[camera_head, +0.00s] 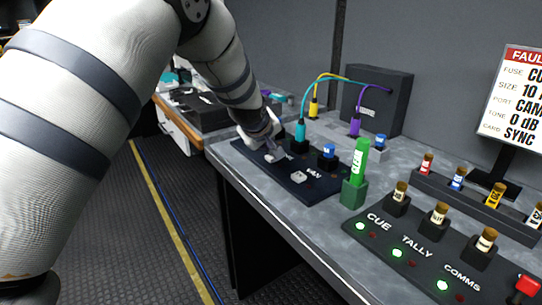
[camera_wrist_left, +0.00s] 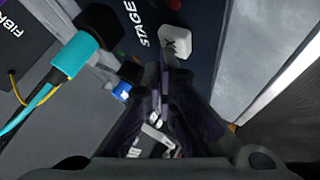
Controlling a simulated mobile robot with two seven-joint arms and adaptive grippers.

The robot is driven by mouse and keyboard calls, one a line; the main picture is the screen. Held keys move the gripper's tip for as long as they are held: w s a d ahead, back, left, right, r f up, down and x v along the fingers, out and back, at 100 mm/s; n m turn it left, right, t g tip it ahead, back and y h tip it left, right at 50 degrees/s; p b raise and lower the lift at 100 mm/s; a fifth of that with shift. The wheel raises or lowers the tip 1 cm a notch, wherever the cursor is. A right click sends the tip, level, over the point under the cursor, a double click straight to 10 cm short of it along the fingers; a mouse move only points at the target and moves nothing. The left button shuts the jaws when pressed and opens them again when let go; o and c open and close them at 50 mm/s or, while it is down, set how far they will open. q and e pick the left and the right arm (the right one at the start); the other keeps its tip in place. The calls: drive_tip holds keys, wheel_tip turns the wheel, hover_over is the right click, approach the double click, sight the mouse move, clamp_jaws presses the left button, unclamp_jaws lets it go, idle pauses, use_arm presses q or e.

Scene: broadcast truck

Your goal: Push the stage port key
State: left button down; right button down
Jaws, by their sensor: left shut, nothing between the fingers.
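The stage port key is a small white key beside the STAGE label in the left wrist view (camera_wrist_left: 175,42). In the head view the white key (camera_head: 270,157) sits on the dark panel (camera_head: 325,190), just below my left gripper (camera_head: 268,140). My left gripper is shut and empty, pointing down at the panel. In the left wrist view its fingertips (camera_wrist_left: 163,68) overlap the lower left edge of the key. I cannot tell whether they touch it. My right gripper is not in view.
A second white key (camera_head: 299,177) lies by the VAN label. A cyan plug (camera_head: 300,133) and a blue plug (camera_head: 329,150) stand behind the keys. A lit green tube (camera_head: 359,160) stands at the panel's right. The fibre box (camera_head: 376,100) is behind, with cables.

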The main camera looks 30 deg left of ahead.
sight(269, 156)
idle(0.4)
